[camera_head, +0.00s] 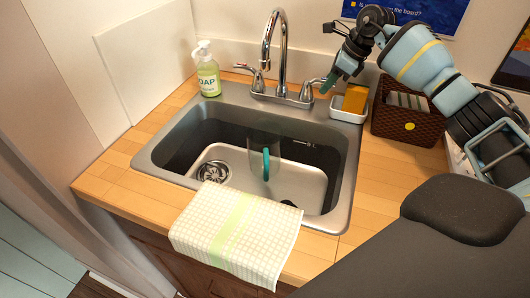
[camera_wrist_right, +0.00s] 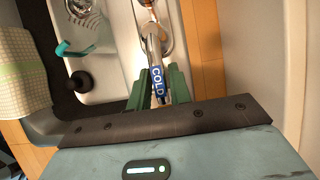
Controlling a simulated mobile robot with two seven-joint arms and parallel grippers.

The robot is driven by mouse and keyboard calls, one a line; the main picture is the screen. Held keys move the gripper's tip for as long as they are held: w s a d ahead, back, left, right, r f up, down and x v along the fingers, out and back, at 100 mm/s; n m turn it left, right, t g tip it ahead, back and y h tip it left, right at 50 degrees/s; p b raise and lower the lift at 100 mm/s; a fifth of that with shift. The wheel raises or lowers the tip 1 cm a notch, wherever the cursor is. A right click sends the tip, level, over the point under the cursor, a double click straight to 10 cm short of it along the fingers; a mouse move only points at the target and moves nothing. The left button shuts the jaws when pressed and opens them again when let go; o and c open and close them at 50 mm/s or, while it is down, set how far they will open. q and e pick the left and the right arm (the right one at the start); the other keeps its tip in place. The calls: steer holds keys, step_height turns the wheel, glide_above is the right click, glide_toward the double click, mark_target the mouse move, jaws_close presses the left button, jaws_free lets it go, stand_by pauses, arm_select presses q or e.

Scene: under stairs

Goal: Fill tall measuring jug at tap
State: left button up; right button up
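The clear tall jug (camera_head: 259,147) is inside the sink below the spout. Its teal handle (camera_head: 266,164) faces the front, and the handle also shows in the right wrist view (camera_wrist_right: 75,50). The water level inside is not clear. The chrome tap (camera_head: 283,50) rises behind the sink; I make out no stream. My right gripper (camera_head: 329,83) is at the tap's right lever. In the wrist view its green fingers (camera_wrist_right: 158,84) close in on both sides of the lever, which has a blue COLD label (camera_wrist_right: 157,84). My left gripper is out of view.
A soap bottle (camera_head: 208,70) stands at the sink's back left. A checked towel (camera_head: 236,229) hangs over the front edge. An orange sponge (camera_head: 355,98) in a white dish and a brown basket (camera_head: 408,122) stand to the right. The wooden counter (camera_head: 378,180) right of the sink is clear.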

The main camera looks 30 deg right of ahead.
jaws_close()
steer(key=shift+s+a+r, duration=0.1)
steer(key=shift+r, duration=0.05)
steer(key=m+p, duration=0.1)
steer(key=a+m+h+p, duration=0.1)
steer(key=m+p, duration=0.1)
steer(key=a+m+t+h+p, duration=0.1)
steer(key=m, duration=0.1)
steer(key=shift+s+a+r+p, duration=0.2)
steer(key=shift+s+p, duration=0.2)
steer(key=shift+a+m+h+p, duration=0.4)
steer(key=shift+m+p, duration=0.1)
steer(key=shift+m, duration=0.4)
steer(key=shift+f, duration=0.1)
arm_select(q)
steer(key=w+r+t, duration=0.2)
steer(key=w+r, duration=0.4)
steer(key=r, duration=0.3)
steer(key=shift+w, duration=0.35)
arm_select(e)
steer(key=shift+f, duration=0.1)
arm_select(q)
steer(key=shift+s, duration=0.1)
